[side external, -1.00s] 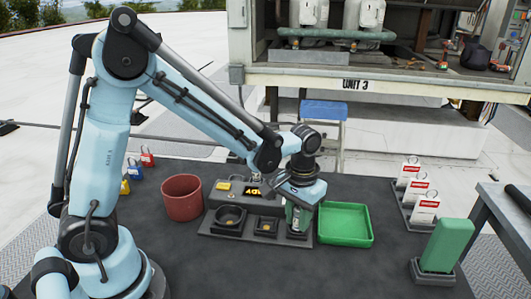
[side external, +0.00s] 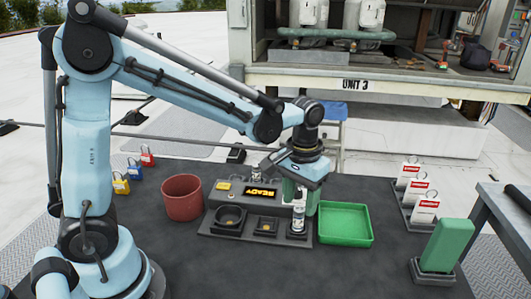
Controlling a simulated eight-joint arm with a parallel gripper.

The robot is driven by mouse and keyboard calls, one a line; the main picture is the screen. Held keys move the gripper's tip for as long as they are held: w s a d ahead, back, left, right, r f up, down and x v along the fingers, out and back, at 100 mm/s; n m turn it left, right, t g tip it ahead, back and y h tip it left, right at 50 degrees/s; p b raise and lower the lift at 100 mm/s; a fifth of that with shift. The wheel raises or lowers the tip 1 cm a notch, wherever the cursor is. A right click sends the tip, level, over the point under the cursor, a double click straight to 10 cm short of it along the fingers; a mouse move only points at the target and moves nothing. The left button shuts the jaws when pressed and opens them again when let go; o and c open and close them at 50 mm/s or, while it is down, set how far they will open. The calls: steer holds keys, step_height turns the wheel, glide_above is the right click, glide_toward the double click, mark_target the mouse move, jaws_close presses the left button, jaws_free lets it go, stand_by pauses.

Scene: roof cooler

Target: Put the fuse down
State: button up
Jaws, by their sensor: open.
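The fuse (side external: 298,214), a small pale cylinder with a dark mark, stands upright at the right-hand socket of the dark tester block (side external: 217,223). The block's display (side external: 261,192) shows yellow letters that read READY upside down. My gripper (side external: 301,198) is open above the block's right end, with its greenish fingers around the fuse's upper part. Whether a finger touches the fuse cannot be told. The fuse's foot is partly hidden in the socket. The green tray (side external: 345,238) lies just right of the block and is empty.
A red-brown round bin (side external: 182,198) stands left of the block. Yellow, blue and red padlocks (side external: 135,172) lie at the back left. Red-and-white tags (side external: 424,207) stand in a rack at right, near a green block (side external: 446,244) in a dark holder. The front mat is clear.

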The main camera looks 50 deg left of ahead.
step_height(320, 180, up, 7)
steer(key=shift+f, duration=0.15)
steer(key=m+t, duration=0.2)
steer(key=t, duration=0.4)
glide_toward(296, 209)
steer(key=s+a, duration=0.2)
steer(key=a, duration=0.2)
steer(key=shift+s+a+t, duration=0.1)
steer(key=shift+s+t, duration=0.45)
steer(key=shift+t, duration=0.05)
steer(key=shift+c, duration=0.4)
